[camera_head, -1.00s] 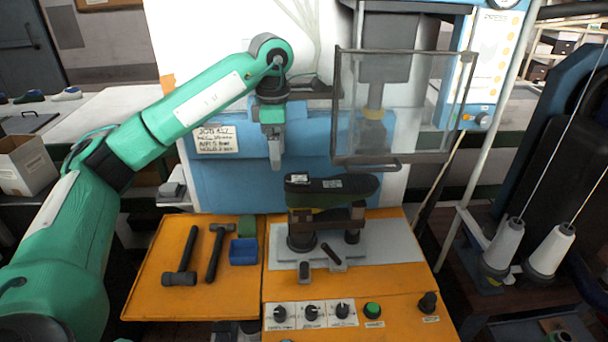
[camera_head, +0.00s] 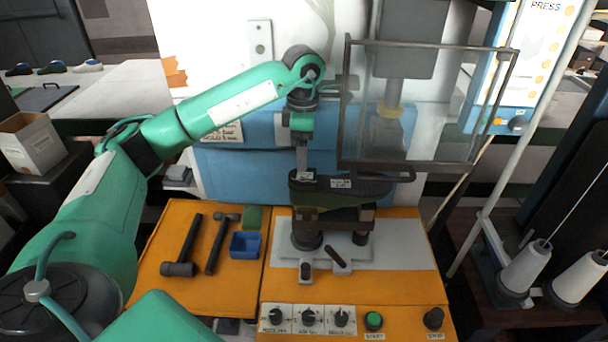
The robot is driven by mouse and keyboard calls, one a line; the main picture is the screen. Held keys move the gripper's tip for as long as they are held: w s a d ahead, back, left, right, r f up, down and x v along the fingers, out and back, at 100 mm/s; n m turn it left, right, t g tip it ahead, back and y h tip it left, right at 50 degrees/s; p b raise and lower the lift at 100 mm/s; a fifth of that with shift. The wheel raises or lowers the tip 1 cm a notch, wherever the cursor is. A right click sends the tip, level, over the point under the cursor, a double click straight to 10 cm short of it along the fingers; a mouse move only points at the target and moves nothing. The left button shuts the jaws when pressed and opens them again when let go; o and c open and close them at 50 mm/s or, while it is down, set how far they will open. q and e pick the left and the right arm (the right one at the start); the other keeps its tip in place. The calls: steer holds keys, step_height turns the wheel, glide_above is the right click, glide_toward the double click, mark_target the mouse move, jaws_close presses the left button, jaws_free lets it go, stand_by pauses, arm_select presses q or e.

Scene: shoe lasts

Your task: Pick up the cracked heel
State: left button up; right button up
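I cannot make out for certain which piece is the cracked heel. A dark shoe-shaped last (camera_head: 345,186) with small white labels lies on a dark stand (camera_head: 335,220) under the press. My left gripper (camera_head: 302,174) points down at the left end of this last. Its fingertips are at or just behind that end, and I cannot tell whether they touch it. The fingers are seen edge-on, so their opening does not show. My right gripper is not in view.
A framed clear guard (camera_head: 425,105) hangs to the right of my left gripper. Two hammers (camera_head: 183,246) (camera_head: 221,243), a blue bin (camera_head: 246,244) and a green block (camera_head: 253,217) lie on the orange table (camera_head: 205,295). Knobs and a green button (camera_head: 373,320) are in front.

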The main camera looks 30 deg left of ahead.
mark_target(302, 175)
arm_select(q)
steer(key=shift+s+f, duration=0.1)
steer(key=shift+f, duration=0.75)
steer(key=shift+s+f+p, duration=0.15)
steer(key=shift+f+p, duration=0.15)
steer(key=shift+p, duration=0.35)
step_height(302, 175, down, 3)
steer(key=shift+f+p, duration=0.2)
steer(key=shift+p, duration=0.75)
steer(key=shift+f, duration=0.5)
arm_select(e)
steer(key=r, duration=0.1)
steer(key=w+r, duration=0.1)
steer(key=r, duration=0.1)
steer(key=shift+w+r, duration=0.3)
arm_select(q)
steer(key=c, duration=1)
steer(key=shift+c, duration=0.4)
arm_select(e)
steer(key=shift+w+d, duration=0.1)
arm_select(q)
steer(key=shift+r, duration=0.1)
